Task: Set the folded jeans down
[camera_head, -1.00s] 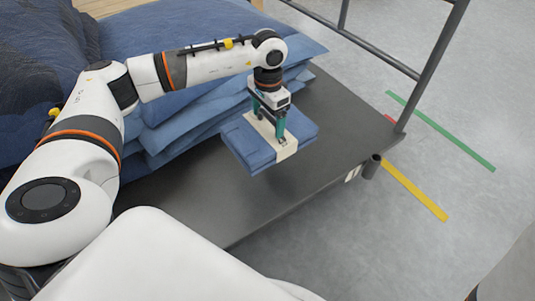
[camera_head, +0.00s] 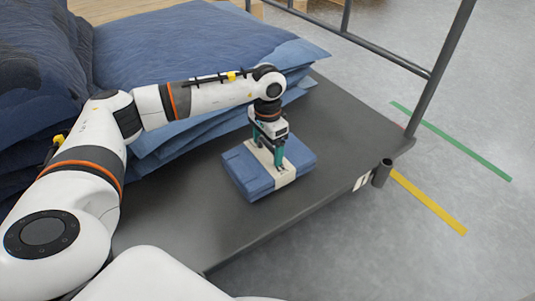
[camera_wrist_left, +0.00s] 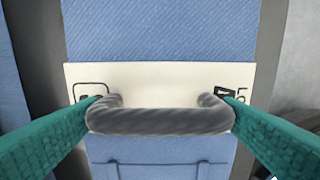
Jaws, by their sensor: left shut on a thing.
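The folded jeans (camera_head: 243,175) are a flat blue bundle with a cream band (camera_head: 286,178) around them. They are level over the dark platform, right of the big blue stacks; whether they touch its surface or hang just above it is hard to tell. My left gripper (camera_head: 275,164) points down from above, shut on the bundle at its band. In the left wrist view, its two teal fingers (camera_wrist_left: 163,110) are at the two ends of a grey handle (camera_wrist_left: 160,121) across the cream band. The underside of the bundle is hidden. My right gripper is not in view.
The dark platform (camera_head: 190,220) has bare room around the bundle. Large stacks of blue cloth (camera_head: 190,45) fill its left and back. A grey metal rail (camera_head: 440,75) and a short tube (camera_head: 381,173) stand at its right edge. Yellow and green strips mark the floor.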

